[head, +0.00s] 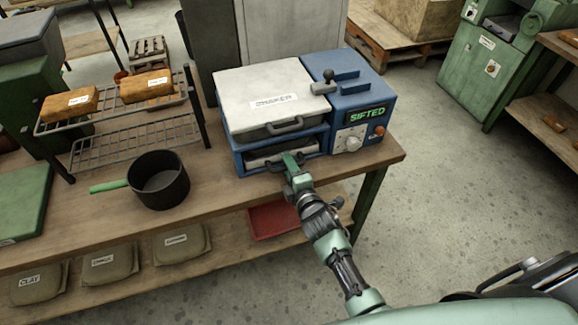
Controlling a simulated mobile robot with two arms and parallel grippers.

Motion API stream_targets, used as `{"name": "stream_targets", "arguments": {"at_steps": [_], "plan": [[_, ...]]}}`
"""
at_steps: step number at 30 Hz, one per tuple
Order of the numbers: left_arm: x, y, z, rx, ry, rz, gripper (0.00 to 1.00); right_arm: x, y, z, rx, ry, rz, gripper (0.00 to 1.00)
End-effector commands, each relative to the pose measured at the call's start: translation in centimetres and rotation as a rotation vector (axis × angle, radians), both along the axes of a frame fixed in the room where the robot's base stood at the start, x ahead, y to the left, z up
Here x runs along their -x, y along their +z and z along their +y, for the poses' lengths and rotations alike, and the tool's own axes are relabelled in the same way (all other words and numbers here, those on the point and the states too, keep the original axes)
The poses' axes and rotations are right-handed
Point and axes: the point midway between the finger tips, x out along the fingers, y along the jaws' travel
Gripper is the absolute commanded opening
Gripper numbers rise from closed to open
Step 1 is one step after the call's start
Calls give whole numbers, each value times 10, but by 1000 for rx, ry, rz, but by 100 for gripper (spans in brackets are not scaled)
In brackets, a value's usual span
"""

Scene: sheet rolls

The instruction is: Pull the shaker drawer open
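The shaker (232,105) is a blue box with a grey lid labelled SHAKER, on the wooden bench. Its drawer (262,157) is the low grey front in the blue frame under the lid, with a dark gap above it. The drawer looks in line with the frame, not clearly pulled out. My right gripper (292,161) is at the right half of the drawer front, where it hides the drawer's handle. I cannot tell whether its fingers are closed around the handle. My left gripper is not in view.
A control box (358,112) reading SIFTED adjoins the shaker's right side. A black pot (160,183) with a green handle stands left on the bench (225,205), beside a wire rack (130,140) with two labelled brown blocks. Bench space before the drawer is narrow. A red tray (272,222) lies below.

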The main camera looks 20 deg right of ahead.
Motion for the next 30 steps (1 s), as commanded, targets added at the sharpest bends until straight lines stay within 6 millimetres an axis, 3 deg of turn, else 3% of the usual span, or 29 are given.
{"name": "stream_targets", "arguments": {"at_steps": [4,8,9,30], "plan": [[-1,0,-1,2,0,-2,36,0,0,0,-1,0,0,36],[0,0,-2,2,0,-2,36,0,0,0,-1,0,0,3],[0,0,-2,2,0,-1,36,0,0,0,-1,0,0,0],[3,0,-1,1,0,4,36,1,0,0,-1,0,1,0]]}}
